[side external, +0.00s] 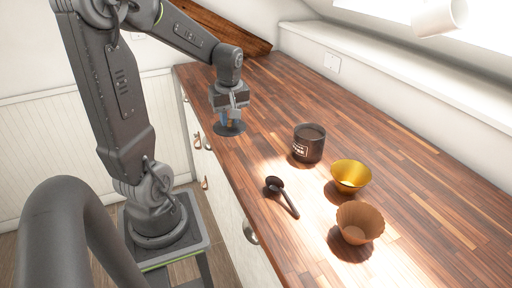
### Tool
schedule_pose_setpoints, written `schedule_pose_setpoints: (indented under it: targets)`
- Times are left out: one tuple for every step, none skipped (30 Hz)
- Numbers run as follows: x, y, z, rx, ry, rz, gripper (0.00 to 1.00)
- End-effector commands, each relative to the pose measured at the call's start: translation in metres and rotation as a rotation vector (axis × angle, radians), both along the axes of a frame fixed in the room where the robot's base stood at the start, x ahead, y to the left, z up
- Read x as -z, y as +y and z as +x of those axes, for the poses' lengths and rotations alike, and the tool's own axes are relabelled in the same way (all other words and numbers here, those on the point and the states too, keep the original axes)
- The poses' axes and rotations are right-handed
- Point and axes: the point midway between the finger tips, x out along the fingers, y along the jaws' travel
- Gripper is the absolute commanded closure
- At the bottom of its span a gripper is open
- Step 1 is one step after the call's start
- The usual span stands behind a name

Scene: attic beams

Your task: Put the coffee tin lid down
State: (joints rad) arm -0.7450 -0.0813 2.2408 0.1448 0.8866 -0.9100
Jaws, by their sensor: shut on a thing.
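The coffee tin lid (230,129) is a dark, flat disc. My gripper (229,117) is shut on it and points down, with the lid roughly level beneath the fingers. The lid is at the left edge of the wooden counter in the picture; whether it touches the wood or hangs just above it I cannot tell. The coffee tin (309,143) is a dark cylinder with a pale label, upright on the counter to the right of my gripper. Part of the lid's top is hidden by the fingers.
A dark spoon or scoop (283,196) lies in front of the tin. A gold cup (350,175) and a brown fluted cup (354,224) stand to the right. The counter (270,95) behind the tin is clear. A white mug-like object (440,18) shows at top right.

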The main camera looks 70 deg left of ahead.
Motion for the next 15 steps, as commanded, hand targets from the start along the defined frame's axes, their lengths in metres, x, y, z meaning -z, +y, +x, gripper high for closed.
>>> schedule_pose_setpoints:
  targets:
    - [0.008,-0.008,0.011,0.011,0.004,-0.003,1.00]
    - [0.012,-0.012,0.016,0.010,0.003,-0.003,1.00]
    - [0.017,-0.017,0.024,0.009,0.003,-0.003,1.00]
    - [0.021,-0.021,0.029,0.009,0.003,-0.003,1.00]
    - [0.025,-0.024,0.034,0.007,0.004,-0.003,1.00]
    - [0.029,-0.028,0.040,0.006,0.004,-0.002,1.00]
    - [0.032,-0.031,0.044,0.007,0.002,-0.001,1.00]
    - [0.035,-0.033,0.048,0.006,0.002,-0.001,1.00]
    - [0.038,-0.036,0.053,0.003,0.001,-0.001,1.00]
    - [0.040,-0.038,0.055,0.003,0.001,-0.001,1.00]
    - [0.042,-0.040,0.058,0.002,0.001,-0.001,1.00]
    - [0.043,-0.041,0.060,0.000,0.000,-0.001,1.00]
    - [0.044,-0.041,0.061,0.000,-0.001,0.000,1.00]
    - [0.045,-0.042,0.062,0.000,-0.001,0.000,1.00]
    - [0.048,-0.042,0.062,-0.001,0.000,0.000,1.00]
